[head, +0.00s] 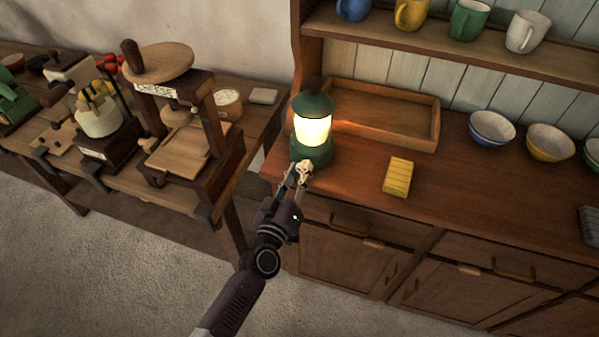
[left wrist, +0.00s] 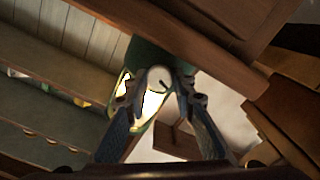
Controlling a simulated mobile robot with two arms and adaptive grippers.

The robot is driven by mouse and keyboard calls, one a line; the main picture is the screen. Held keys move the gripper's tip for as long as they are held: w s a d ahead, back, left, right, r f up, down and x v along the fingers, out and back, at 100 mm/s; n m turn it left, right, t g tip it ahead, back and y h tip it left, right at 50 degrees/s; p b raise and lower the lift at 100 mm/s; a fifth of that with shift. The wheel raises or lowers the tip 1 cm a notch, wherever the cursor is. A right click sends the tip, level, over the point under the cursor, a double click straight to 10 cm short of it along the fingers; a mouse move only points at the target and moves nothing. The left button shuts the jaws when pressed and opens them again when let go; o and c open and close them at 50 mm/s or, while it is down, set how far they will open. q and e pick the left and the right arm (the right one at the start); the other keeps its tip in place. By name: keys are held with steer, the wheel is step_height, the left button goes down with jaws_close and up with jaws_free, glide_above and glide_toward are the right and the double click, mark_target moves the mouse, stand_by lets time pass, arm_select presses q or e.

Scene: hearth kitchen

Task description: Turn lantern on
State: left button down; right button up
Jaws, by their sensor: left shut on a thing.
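The lantern (head: 313,128) stands upright at the left end of the dresser top, with a green cap and base. Its glass glows bright yellow-white, and it casts warm light on the wood beside it. It also shows in the left wrist view (left wrist: 152,104), glowing behind the fingers. My left gripper (head: 303,170) is at the front of the lantern's base. In the left wrist view a pale round knob (left wrist: 158,78) with a dark mark lies between its two fingertips, and the gripper is shut on it. My right gripper is not in view.
A shallow wooden tray (head: 385,137) is behind and right of the lantern. A yellow block (head: 398,177) lies to the right, with bowls (head: 492,130) farther along. A cheese press (head: 180,120) stands on the left table. Mugs sit on the shelf above.

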arm_select(q)
steer(key=shift+n+b, duration=0.4)
steer(key=shift+n, duration=1.8)
steer(key=c, duration=1.6)
jaws_free()
